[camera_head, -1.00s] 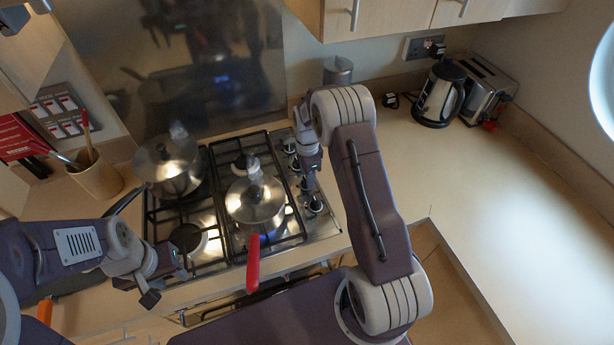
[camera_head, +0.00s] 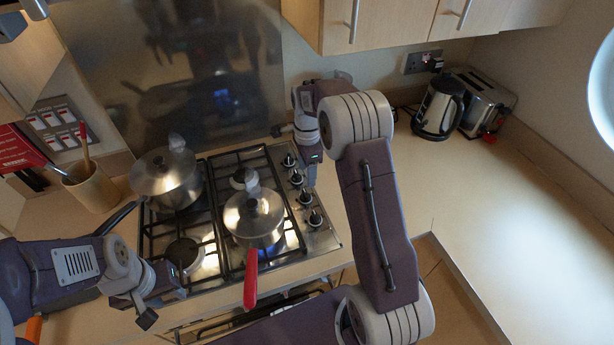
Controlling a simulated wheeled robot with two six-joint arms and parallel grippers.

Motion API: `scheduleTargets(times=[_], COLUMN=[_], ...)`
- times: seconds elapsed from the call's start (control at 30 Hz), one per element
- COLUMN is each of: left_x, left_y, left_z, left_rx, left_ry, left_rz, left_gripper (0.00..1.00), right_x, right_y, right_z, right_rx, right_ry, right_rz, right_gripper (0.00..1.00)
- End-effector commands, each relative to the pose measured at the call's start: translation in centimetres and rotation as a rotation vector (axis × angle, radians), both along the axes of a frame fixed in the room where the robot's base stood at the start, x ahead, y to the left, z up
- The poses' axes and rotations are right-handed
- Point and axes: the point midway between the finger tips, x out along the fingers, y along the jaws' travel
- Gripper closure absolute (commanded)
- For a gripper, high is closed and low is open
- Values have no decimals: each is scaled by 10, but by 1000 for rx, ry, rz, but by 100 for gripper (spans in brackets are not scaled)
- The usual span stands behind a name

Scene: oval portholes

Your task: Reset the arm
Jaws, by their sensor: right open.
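My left gripper (camera_head: 165,297) is at the lower left, in front of the hob's near left corner; I cannot tell whether its jaws are open or shut, and I see nothing held. My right arm reaches up from the bottom right, bent at the elbow. My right gripper (camera_head: 312,166) is open and empty, at the right side of the hob near its knobs. Its fingertips are small and partly hidden.
A lidded pot (camera_head: 166,183) stands on the back left of the hob (camera_head: 318,241). A saucepan (camera_head: 253,217) with a red handle (camera_head: 250,279) sits front right. A kettle (camera_head: 438,106), toaster (camera_head: 485,98) and utensil pot (camera_head: 93,188) stand around. The right counter (camera_head: 500,225) is mostly clear.

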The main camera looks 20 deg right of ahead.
Motion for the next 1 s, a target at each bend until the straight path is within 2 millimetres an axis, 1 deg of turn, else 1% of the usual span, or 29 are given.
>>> scheduleTargets(times=[0.37,0.43,0.47,0.5,0.57,0.6,0.67,0.73,0.77,0.8,0.87,0.9,1.0], left_x=[0,0,0,0,0,0,0,0,0,0,0,0,0], left_y=[0,0,0,0,0,0,0,0,0,0,0,0,0], left_z=[0,0,-1,-1,-2,-3,-4,-4,-5,-5,-5,-6,-5], left_rx=[0,0,0,0,0,0,0,0,0,0,0,0,0], left_ry=[0,0,0,0,0,0,0,0,0,0,0,0,0], left_rz=[0,0,0,0,0,0,0,0,0,0,0,0,0], left_gripper=[64,64,64,64,64,64,64,64,64,64,64,64,64], right_x=[1,5,8,5,-14,-30,-56,-87,-102,-123,-156,-178,-215], right_y=[2,6,9,14,26,33,43,52,56,59,64,65,65], right_z=[0,12,21,34,48,52,54,51,48,42,29,19,-4], right_rx=[0,-3,-6,-7,-5,-4,-4,-5,-7,-9,-15,-19,-23], right_ry=[-1,-29,-49,-70,-70,-70,-71,-74,-75,-75,-76,-74,-59], right_rz=[4,15,22,34,55,79,170,326,407,532,750,908,1244], right_gripper=[45,45,45,45,45,45,45,45,45,45,45,45,45])
